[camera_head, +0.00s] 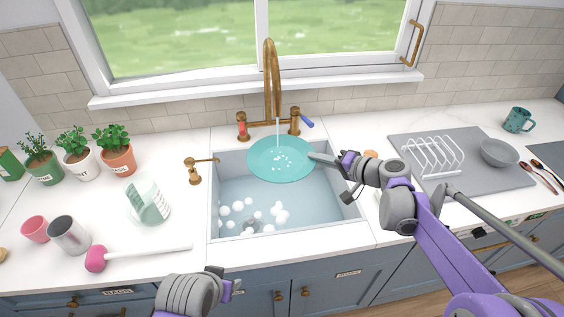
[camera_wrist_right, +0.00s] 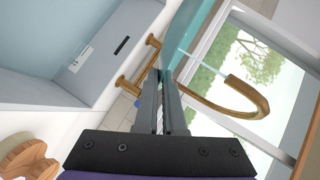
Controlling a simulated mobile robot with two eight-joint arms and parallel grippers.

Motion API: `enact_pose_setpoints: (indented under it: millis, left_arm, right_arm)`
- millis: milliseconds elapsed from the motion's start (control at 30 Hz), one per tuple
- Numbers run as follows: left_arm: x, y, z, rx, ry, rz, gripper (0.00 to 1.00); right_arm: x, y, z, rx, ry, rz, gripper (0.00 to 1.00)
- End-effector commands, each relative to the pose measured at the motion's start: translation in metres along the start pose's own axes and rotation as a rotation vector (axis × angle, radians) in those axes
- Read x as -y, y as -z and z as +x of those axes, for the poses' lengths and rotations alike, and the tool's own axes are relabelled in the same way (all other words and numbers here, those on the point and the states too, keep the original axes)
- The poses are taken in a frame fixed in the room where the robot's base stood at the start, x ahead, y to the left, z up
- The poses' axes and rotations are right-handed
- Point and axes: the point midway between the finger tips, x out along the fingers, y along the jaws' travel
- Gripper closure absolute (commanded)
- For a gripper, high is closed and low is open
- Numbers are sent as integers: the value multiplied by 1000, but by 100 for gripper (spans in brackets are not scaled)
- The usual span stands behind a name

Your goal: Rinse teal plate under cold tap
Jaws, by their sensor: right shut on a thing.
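The teal plate (camera_head: 262,158) is held over the back of the sink, under the spout of the brass tap (camera_head: 270,75). A thin stream of water (camera_head: 278,132) falls onto it, and white spots show on its face. My right gripper (camera_head: 314,158) is shut on the plate's right edge; the wrist view also shows the plate (camera_wrist_right: 188,35) between the fingertips (camera_wrist_right: 168,80). The tap's blue handle (camera_head: 306,122) is on the right, its red handle (camera_head: 241,118) on the left. My left gripper (camera_head: 230,289) is low at the front edge, away from the plate; its jaws are unclear.
The sink (camera_head: 213,215) holds water with foam clumps (camera_head: 280,212). A dish rack (camera_head: 432,155) and grey bowl (camera_head: 499,153) stand on the right mat. A pink-headed brush (camera_head: 140,255), metal cup (camera_head: 70,236), clear jug (camera_head: 148,200) and potted herbs (camera_head: 115,155) occupy the left counter.

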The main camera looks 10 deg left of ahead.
Motion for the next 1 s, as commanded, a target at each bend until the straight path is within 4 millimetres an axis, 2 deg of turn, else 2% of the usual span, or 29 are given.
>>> enact_pose_setpoints:
  millis: [333,1000]
  left_arm:
    - [0,0,0,0,0,0,47]
    - [0,2,-1,-1,0,0,47]
  right_arm:
    - [-2,3,-4,-1,1,2,100]
    - [-24,15,-51,-2,1,2,100]
